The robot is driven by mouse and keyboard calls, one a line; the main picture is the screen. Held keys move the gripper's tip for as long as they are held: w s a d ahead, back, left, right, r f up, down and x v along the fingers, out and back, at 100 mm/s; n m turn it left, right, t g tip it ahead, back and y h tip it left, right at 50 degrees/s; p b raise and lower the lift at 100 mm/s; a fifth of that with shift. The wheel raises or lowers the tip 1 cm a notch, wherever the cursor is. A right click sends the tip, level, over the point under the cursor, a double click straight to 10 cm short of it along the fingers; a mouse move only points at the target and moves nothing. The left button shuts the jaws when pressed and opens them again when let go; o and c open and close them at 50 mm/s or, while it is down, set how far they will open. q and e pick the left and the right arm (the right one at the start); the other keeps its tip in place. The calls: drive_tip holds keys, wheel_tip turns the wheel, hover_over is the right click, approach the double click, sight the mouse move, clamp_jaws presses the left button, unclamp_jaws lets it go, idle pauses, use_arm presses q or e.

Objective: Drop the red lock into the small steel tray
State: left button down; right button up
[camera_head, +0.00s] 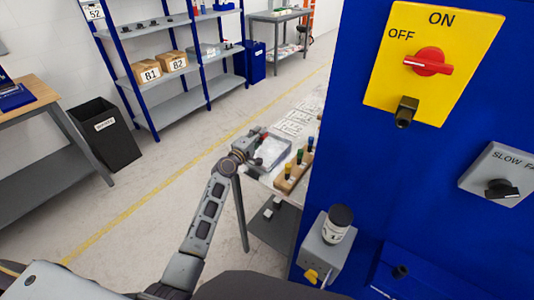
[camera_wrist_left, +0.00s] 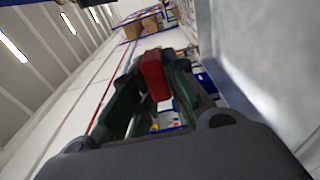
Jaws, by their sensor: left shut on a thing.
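My left gripper (camera_head: 259,152) reaches out over the side table beyond the blue machine. In the left wrist view it (camera_wrist_left: 152,100) is shut on the red lock (camera_wrist_left: 155,75), which sits between its dark fingers. In the head view the lock is too small or hidden to make out clearly. A grey tray (camera_head: 289,150) with something pale in it lies just to the right of the gripper on that table. I cannot tell for sure that it is the small steel tray. My right gripper is not in view.
The blue machine (camera_head: 345,120) fills the right side. A dark bin (camera_head: 107,137) and shelves (camera_head: 180,100) stand at the left, with open floor between.

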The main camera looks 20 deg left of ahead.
use_arm(q)
drive_tip(key=shift+f, duration=0.3)
drive_tip(key=c, duration=1.3)
unclamp_jaws()
drive_tip(key=shift+c, duration=0.2)
drive_tip(key=shift+v, duration=6)
drive_tip(key=shift+s, duration=0.1)
